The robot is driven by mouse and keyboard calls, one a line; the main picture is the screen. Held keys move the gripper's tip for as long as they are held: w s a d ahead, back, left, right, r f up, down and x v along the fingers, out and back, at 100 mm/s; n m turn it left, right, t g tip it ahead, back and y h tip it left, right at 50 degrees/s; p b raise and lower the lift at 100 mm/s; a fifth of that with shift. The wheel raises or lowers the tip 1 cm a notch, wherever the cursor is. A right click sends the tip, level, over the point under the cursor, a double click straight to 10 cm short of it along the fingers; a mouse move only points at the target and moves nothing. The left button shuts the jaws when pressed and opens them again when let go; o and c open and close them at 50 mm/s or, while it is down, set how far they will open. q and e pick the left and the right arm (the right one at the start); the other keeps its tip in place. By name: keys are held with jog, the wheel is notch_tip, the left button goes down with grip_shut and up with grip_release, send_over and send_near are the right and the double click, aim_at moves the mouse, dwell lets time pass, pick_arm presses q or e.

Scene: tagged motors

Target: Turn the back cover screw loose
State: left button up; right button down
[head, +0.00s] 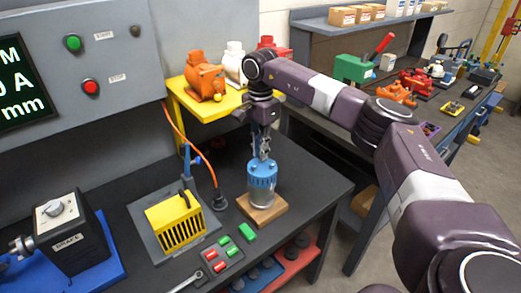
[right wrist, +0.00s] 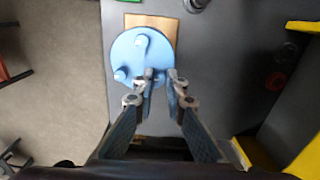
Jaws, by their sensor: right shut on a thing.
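The motor stands upright on a wooden block (head: 278,212), with a blue back cover (head: 262,181) over a clear, greyish body (head: 262,200). In the right wrist view the round blue cover (right wrist: 133,55) shows from above, with small raised blue posts, one near its upper part (right wrist: 141,42) and one at its left edge (right wrist: 120,74). My right gripper (head: 264,153) points straight down onto the cover. Its fingers (right wrist: 160,76) are close together at the cover's rim, shut on the back cover screw, which they mostly hide. My left gripper is out of view.
A yellow slotted box (head: 175,222), a button pad (head: 221,258) and a black brake unit (head: 72,236) stand left of the motor. An orange motor (head: 205,78) sits on a yellow shelf (head: 222,104) behind. The bench edge is close on the right.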

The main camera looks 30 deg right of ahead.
jog(key=shift+s+f+n, duration=0.2)
jog(key=shift+f+n, duration=0.1)
jog(key=shift+f, duration=0.05)
jog(key=c, duration=2.2)
grip_release()
jog(key=shift+c, duration=0.2)
jog(key=shift+o, duration=1.4)
jog(key=shift+w+r, duration=0.1)
jog(key=shift+w, duration=0.1)
jog(key=shift+r, duration=0.1)
jog(key=shift+r, duration=0.15)
notch_tip(320, 180, up, 12)
jog(key=shift+f, duration=0.25)
